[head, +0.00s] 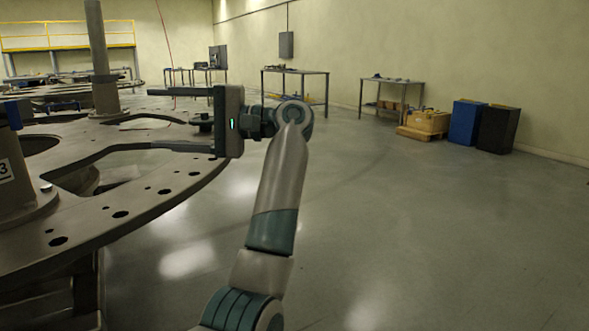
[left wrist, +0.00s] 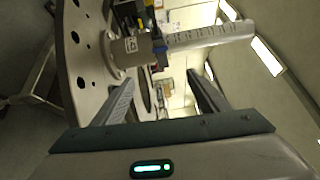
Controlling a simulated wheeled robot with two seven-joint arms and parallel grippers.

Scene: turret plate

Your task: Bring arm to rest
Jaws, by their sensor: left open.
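My left gripper (head: 152,119) is open and empty in the head view. Its two fingers point left, out over the edge of the large grey turret plate (head: 125,205). My left arm rises from the bottom of the picture, stretched forward. In the left wrist view the two fingers of the left gripper (left wrist: 160,77) stand well apart, with nothing between them close by. The turret plate (left wrist: 90,62) lies beyond them on the left of that view, with a grey post (left wrist: 205,36) across the top. My right gripper is in neither view.
A thick post (head: 20,180) stands on the plate at the left edge. Blue (head: 465,122) and black (head: 497,129) bins and a cardboard box (head: 428,121) stand by the right wall. Workbenches (head: 295,72) are at the back. The floor (head: 430,230) right of my arm is clear.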

